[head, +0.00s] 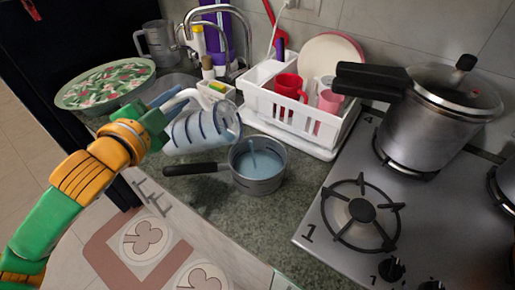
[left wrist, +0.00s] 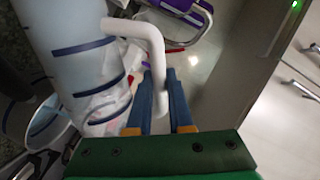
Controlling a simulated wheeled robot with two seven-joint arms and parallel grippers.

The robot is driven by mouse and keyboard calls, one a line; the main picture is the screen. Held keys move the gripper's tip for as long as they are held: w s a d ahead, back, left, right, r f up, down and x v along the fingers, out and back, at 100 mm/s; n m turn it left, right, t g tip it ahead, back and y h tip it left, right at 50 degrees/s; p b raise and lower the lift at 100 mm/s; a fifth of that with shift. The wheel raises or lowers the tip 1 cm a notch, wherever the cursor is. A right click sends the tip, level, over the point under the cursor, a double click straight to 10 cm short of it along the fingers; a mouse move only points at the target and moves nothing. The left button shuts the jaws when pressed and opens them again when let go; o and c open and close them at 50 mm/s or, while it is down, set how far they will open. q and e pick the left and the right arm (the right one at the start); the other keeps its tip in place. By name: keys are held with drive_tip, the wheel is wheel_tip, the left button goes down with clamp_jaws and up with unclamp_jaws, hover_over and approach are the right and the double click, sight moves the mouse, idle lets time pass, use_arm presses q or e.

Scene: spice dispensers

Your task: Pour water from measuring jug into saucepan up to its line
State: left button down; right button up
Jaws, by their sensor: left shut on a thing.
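The clear measuring jug (head: 203,130) with dark blue lines is tipped on its side in the head view, its mouth toward the saucepan (head: 262,184). My left gripper (head: 170,100) is shut on the jug's white handle, which shows close up in the left wrist view (left wrist: 152,45) between the fingers (left wrist: 160,97). The grey saucepan stands on the counter just right of and below the jug's mouth, with its dark handle pointing left. Bluish water (head: 268,166) lies in it, with a narrow blue streak above. I cannot make out the saucepan's line. My right gripper is not in view.
A white dish rack (head: 300,118) with a red mug (head: 290,86) stands behind the saucepan. A pressure cooker (head: 430,118) stands on the stove (head: 420,230) at right. A leaf-patterned oval tray (head: 105,84) is at left. Counter (head: 235,215) in front of the saucepan is clear.

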use_arm(q)
drive_tip(key=shift+d+r, duration=0.15)
drive_tip(key=shift+r, duration=0.1)
idle(0.6)
